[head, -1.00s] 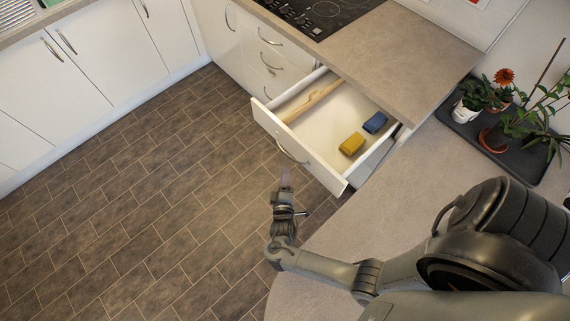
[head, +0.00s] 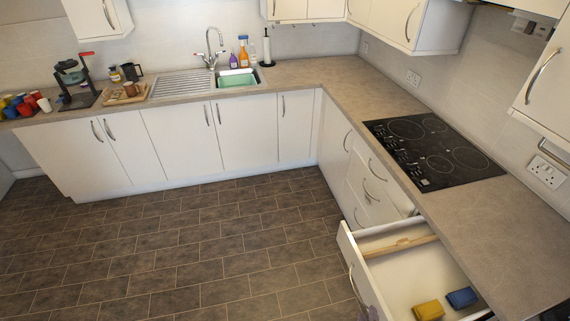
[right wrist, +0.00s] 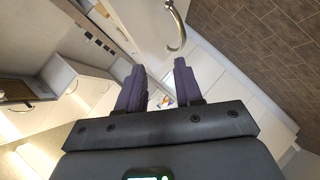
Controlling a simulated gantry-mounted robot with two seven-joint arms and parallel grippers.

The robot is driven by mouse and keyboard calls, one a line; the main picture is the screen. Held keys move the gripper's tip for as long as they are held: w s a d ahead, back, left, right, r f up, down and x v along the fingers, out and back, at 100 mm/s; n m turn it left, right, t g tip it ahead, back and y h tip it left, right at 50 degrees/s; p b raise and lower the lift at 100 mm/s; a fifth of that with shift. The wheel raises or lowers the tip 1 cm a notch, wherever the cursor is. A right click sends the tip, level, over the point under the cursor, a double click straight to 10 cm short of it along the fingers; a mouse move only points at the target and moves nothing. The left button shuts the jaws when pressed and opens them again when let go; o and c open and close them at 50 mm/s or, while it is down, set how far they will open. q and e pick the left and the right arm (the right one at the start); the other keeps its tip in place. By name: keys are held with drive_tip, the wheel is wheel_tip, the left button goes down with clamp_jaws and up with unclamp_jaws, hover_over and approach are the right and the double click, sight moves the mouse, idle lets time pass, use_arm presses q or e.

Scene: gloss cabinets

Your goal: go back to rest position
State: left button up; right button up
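My right gripper shows in the right wrist view (right wrist: 158,78) with its two dark fingers apart and nothing between them. In the head view only a small purplish fingertip (head: 372,313) shows at the bottom edge, by the front of the open drawer (head: 358,268). The drawer's curved handle (right wrist: 178,28) is just beyond the fingers in the right wrist view; I cannot tell if they touch, but there is a visible gap in the picture. My left gripper is in neither view.
The drawer holds a wooden rolling pin (head: 398,247), a yellow sponge-like block (head: 429,310) and a blue one (head: 462,298). The worktop (head: 440,215) with the black hob (head: 430,150) is above it. The tiled floor (head: 190,265) is clear.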

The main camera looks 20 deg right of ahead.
drive_tip(key=s+a+r+g+y+p, duration=0.1)
drive_tip(key=s+a+r+g+y, duration=0.1)
drive_tip(key=a+r+y, duration=0.75)
drive_tip(key=s+a+r+m+g+h, duration=0.2)
drive_tip(key=s+a+r+g, duration=0.1)
drive_tip(key=s+r, duration=0.3)
drive_tip(key=shift+s+m+g, duration=0.3)
drive_tip(key=shift+s+g, duration=0.15)
drive_tip(key=shift+g, duration=0.25)
